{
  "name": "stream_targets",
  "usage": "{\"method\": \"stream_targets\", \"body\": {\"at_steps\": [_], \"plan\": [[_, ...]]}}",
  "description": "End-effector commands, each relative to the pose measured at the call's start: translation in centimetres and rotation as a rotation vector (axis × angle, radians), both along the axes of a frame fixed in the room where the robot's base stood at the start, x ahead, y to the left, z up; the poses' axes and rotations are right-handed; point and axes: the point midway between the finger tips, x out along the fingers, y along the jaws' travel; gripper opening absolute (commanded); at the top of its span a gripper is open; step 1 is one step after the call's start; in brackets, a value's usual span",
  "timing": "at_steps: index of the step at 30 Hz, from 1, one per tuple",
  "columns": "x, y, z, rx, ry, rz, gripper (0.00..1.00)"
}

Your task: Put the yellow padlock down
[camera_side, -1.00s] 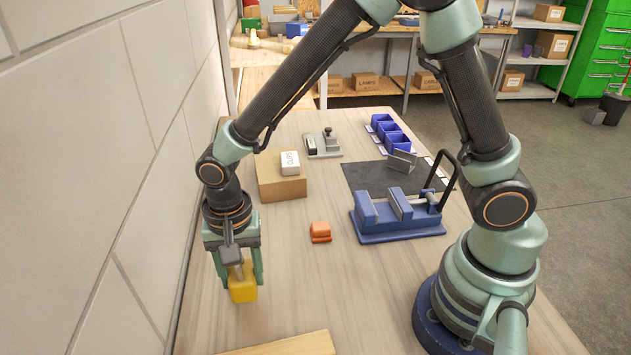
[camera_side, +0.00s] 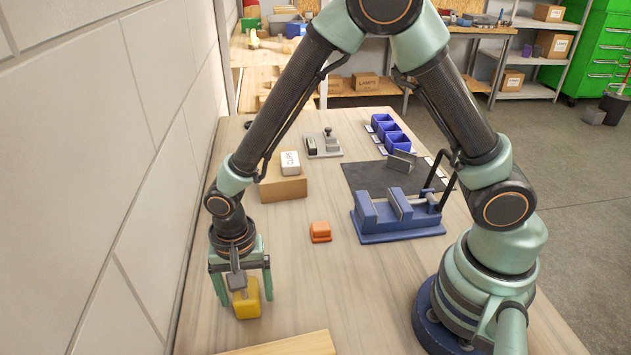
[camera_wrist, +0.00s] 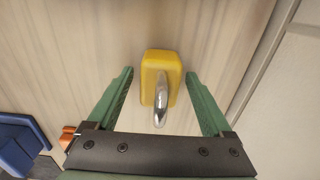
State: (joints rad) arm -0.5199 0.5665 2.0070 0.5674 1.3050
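The yellow padlock (camera_side: 246,301) is on the wooden bench top at the left of the side view. In the wrist view the padlock (camera_wrist: 161,80) shows its yellow body and silver shackle, which points toward my wrist. My gripper (camera_side: 243,297) is around it, with a green finger on either side. In the wrist view my gripper (camera_wrist: 160,84) is open, and clear gaps show between each finger and the padlock. Part of the shackle is hidden behind the gripper in the side view.
An orange object (camera_side: 320,232) lies right of my gripper, with a blue vise (camera_side: 400,215) beyond it. A cardboard box (camera_side: 283,189) bearing a white labelled box (camera_side: 290,163) stands behind. A wooden board (camera_side: 290,345) lies at the front. The wall (camera_side: 90,180) is close on the left.

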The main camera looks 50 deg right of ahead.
Motion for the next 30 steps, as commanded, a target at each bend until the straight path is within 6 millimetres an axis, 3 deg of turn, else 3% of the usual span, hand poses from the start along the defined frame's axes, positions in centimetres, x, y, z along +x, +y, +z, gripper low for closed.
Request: {"method": "stream_targets", "body": {"at_steps": [9, 14, 30], "plan": [[0.0, 0.0, 0.1, 0.000, 0.000, 0.000, 0.85], [0.1, 0.1, 1.4, 0.002, -0.004, 0.000, 0.85], [0.1, 0.1, 11.0, 0.002, -0.004, 0.000, 0.85]]}}
